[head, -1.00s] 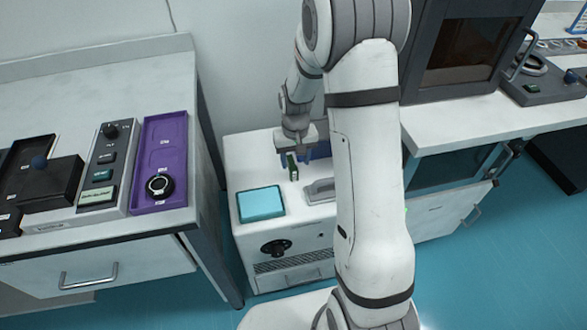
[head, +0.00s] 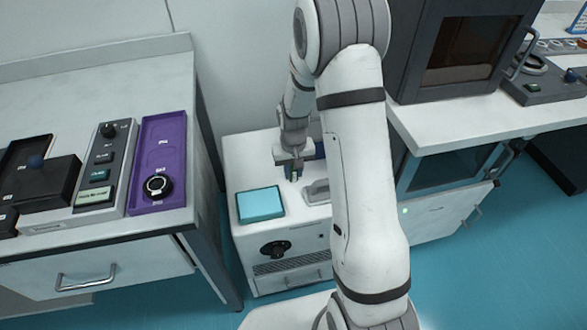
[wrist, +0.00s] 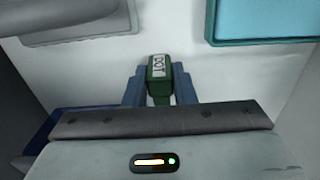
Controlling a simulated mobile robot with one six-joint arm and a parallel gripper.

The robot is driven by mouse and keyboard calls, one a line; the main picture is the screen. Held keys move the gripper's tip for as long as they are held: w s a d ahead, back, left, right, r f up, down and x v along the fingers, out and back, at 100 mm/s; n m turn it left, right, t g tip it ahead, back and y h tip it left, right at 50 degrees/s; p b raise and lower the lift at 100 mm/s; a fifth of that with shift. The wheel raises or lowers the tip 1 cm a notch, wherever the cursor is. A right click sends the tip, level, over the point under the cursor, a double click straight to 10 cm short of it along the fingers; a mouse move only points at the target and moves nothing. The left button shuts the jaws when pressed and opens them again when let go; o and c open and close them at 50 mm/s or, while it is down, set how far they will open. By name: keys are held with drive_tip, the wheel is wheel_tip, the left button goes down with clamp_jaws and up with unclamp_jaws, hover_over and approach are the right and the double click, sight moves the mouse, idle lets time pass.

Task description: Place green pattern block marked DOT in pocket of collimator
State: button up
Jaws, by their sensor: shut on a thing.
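The green block (wrist: 159,80) marked DOT is between the two blue fingers of my gripper (wrist: 160,88) in the wrist view, with its label facing the camera. My gripper is shut on it. In the head view, my gripper (head: 293,177) is over the top of a white cabinet (head: 234,170). The block is small and dark there, and I cannot tell whether it touches the cabinet top. I cannot tell which device is the collimator.
The cabinet top carries a teal pad (head: 260,203) and a grey handle-like part (head: 317,193); a blue item shows behind my gripper. A left bench holds a purple tray (head: 172,140) with a black ring piece (head: 158,186), and a grey control unit (head: 104,157).

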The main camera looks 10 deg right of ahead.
clamp_jaws()
drive_tip(key=shift+r, duration=0.1)
